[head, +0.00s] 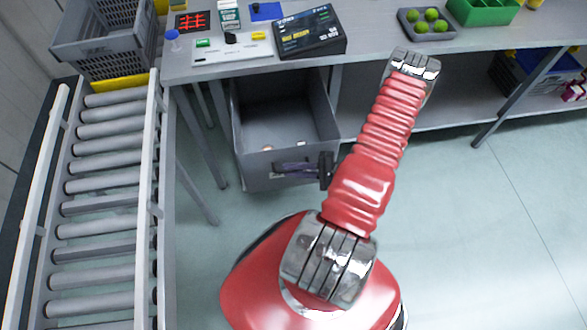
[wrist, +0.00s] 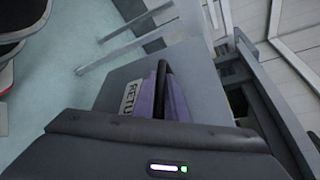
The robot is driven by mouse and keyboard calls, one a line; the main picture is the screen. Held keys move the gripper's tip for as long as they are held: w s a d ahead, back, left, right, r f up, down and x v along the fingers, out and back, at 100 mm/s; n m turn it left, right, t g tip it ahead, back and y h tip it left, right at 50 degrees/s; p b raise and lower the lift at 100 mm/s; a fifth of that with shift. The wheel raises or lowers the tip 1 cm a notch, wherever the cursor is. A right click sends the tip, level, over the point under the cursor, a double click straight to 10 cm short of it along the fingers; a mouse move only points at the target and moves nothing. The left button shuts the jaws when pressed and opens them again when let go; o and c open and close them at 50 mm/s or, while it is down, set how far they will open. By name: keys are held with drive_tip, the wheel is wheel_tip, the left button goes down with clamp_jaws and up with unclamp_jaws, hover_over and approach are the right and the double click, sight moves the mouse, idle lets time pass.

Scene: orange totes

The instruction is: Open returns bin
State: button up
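The returns bin (head: 245,172) is a grey drawer under the workbench. It stands pulled out, with its open top and inside showing in the head view. Its front panel also shows in the wrist view (wrist: 115,82), with a white label (wrist: 130,96) partly reading "RETU". My gripper (head: 290,168) is at the front panel, reaching in from the right. In the wrist view its purple fingers (wrist: 164,95) stand close together on either side of a dark bar, which looks like the bin's handle (wrist: 164,75). The fingers hide part of the label and handle.
The workbench (head: 370,42) above holds a dark box (head: 308,33), a small white panel (head: 232,52) and a green tray (head: 482,10). A roller conveyor (head: 105,180) and table legs stand left of the bin. A grey crate (head: 105,40) stands at the conveyor's far end. Floor at right is clear.

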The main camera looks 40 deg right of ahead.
clamp_jaws()
drive_tip(key=shift+f, duration=0.1)
drive_tip(key=s+a, duration=0.1)
drive_tip(key=s, duration=0.1)
drive_tip(key=s+a, duration=0.1)
drive_tip(key=s, duration=0.1)
drive_tip(key=shift+a, duration=0.4)
drive_tip(key=o, duration=0.6)
unclamp_jaws()
drive_tip(key=shift+c, duration=0.2)
